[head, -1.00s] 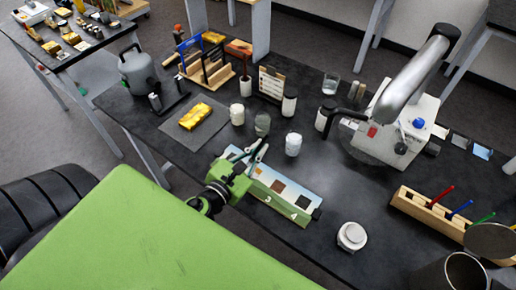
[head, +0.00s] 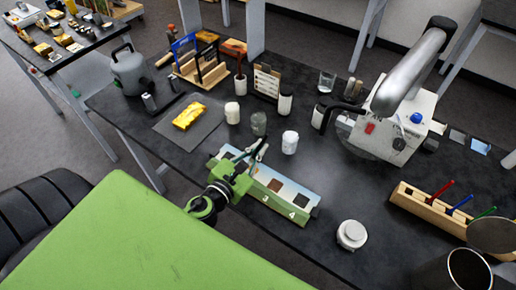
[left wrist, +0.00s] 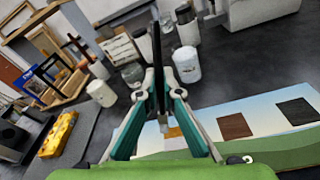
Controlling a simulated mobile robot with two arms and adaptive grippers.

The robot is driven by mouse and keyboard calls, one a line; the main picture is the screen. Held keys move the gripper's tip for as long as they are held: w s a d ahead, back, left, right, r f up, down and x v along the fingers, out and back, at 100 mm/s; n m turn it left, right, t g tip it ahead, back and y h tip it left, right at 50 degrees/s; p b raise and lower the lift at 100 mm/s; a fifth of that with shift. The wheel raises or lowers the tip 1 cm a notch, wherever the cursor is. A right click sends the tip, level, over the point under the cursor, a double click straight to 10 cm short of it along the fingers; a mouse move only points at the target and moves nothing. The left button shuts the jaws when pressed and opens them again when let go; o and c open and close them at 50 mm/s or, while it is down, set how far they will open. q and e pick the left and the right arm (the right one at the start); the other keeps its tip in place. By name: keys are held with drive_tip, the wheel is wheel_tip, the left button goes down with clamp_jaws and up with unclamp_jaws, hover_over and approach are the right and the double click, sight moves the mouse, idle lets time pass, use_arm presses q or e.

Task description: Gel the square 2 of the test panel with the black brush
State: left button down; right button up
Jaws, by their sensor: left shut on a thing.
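The test panel (head: 285,190) lies on the dark bench, with a row of coloured squares and the numerals 3 and 4 showing. My left gripper (head: 258,150) is over its left half, shut on the slim black brush (left wrist: 157,60). The brush stands nearly upright between the fingers. In the left wrist view its lower end is close to the yellow-brown square (left wrist: 173,132), which appears to be square 2; I cannot tell whether they touch. The brown square (left wrist: 233,125) and the dark square (left wrist: 298,111) are clear to the right. My right gripper is not in view.
White jars (head: 290,142) and a grey jar (head: 259,123) stand behind the panel. A wooden rack (head: 430,208) with red, blue and green brushes is at the right. A round white container (head: 351,235) stands in front. A yellow object (head: 189,115) lies on a grey mat.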

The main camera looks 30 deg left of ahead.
use_arm(q)
drive_tip(key=shift+f+b, duration=0.4)
idle(0.5)
drive_tip(key=shift+d, duration=0.1)
drive_tip(key=shift+s+d+f, duration=0.1)
drive_tip(key=shift+s+d, duration=0.05)
drive_tip(key=shift+d, duration=1.05)
drive_tip(key=shift+a, duration=1.35)
drive_tip(key=shift+d+p, duration=0.4)
drive_tip(key=shift+d, duration=0.95)
drive_tip(key=shift+a, duration=1.3)
drive_tip(key=shift+d, duration=0.1)
